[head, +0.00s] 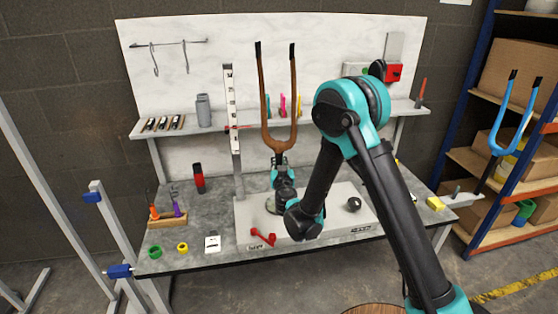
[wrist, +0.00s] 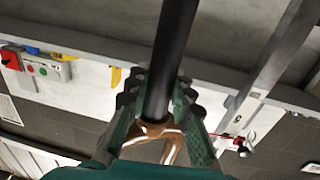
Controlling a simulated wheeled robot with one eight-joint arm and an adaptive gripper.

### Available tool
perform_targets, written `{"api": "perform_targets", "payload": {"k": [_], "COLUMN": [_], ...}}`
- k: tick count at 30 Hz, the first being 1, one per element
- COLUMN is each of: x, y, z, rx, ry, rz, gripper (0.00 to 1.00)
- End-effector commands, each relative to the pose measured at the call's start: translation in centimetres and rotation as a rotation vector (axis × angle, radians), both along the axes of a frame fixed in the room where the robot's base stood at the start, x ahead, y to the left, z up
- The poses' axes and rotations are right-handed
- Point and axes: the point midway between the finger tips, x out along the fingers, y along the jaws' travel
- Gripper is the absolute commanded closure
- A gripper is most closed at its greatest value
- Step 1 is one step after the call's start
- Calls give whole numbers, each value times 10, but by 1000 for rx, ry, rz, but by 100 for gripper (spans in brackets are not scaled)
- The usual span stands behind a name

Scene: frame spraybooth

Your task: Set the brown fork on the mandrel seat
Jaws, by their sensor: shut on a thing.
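The brown fork (head: 266,117) is upright in the head view, its two black-tipped legs pointing up and its crown just above my gripper (head: 280,161). In the wrist view the fork's brown crown (wrist: 151,130) and dark tube (wrist: 170,60) pass between the jaws of my gripper (wrist: 158,105), which are shut on the fork. The fork is held above a light grey block (head: 335,218) on the bench. A small dark round fitting (head: 354,204) stands on the block, to the right of my gripper. I cannot tell whether it is the mandrel seat. My wrist hides part of the block.
A red clamp-like part (head: 262,237) is at the block's front left. A tall marked ruler (head: 231,110) stands left of the fork. The shelf (head: 205,128) behind holds small items. A blue fork (head: 513,115) stands at the right. Bench space at the front left is partly clear.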

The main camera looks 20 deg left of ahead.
Motion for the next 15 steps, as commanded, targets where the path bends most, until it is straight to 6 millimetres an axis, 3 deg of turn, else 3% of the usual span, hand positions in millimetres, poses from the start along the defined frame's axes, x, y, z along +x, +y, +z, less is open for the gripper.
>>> {"api": "perform_targets", "payload": {"k": [15], "x": [-1], "y": [0], "z": [-9], "rx": [0], "ry": [0], "rz": [1], "gripper": [100]}}
